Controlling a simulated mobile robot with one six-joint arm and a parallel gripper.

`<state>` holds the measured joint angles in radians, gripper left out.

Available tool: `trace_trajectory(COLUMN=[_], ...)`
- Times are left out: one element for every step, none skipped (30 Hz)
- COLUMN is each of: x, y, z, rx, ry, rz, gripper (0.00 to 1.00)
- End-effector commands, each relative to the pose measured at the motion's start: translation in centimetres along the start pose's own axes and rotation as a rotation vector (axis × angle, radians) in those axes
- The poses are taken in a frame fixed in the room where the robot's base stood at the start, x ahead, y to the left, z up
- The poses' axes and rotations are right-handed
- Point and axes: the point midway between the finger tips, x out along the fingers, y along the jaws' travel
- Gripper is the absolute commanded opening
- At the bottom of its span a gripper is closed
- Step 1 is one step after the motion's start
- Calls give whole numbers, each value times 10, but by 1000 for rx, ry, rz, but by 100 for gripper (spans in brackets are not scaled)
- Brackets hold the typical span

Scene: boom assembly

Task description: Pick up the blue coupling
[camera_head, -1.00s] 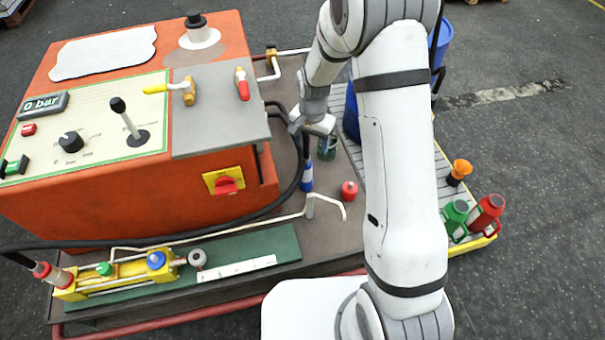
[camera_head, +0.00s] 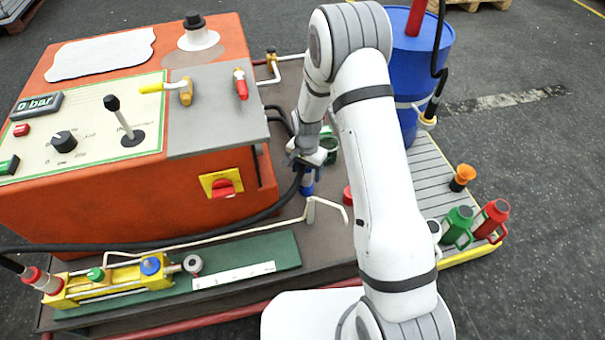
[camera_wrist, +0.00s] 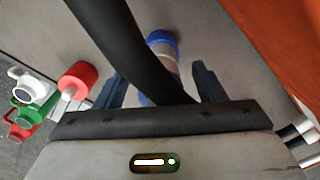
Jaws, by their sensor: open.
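The blue coupling (camera_head: 307,188) stands on the dark deck beside the orange cabinet, just below my gripper (camera_head: 303,160) in the head view. In the wrist view the blue coupling (camera_wrist: 161,38) has blue ends and a pale middle band. It shows between and beyond the dark fingers of my gripper (camera_wrist: 158,80), which are open and apart. A black hose crosses in front of it and hides part of it. I cannot tell whether a finger touches the hose or the coupling.
A red coupling (camera_head: 347,194) is partly behind my arm; it shows left of the fingers in the wrist view (camera_wrist: 77,80). A bent cream pipe (camera_head: 311,212) rises in front. The orange cabinet (camera_head: 130,195) is close on the left. A green cup (camera_head: 329,150) stands behind.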

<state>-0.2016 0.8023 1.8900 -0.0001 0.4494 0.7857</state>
Motion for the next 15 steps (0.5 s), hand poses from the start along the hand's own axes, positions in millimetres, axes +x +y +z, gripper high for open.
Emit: trace_trajectory(x=[-1,-1,-1,-1,-1,-1,-1,-1,-1,-1,-1,-1,-1,-1,-1], y=[0,0,0,0,0,0,0,0,0,0,0,0,0,0,1], z=[0,0,0,0,0,0,0,0,0,0,0,0,0,0,0], rx=[0,0,0,0,0,0,0,0,1,1,1,1,1,1,1], ry=[1,1,0,0,0,0,0,0,0,0,0,0,0,0,0], rz=[-1,-1,0,0,0,0,0,0,0,0,0,0,0,0,0], gripper=[64,64,64,62,60,56,54,51,48,46,43,40,37,35,32])
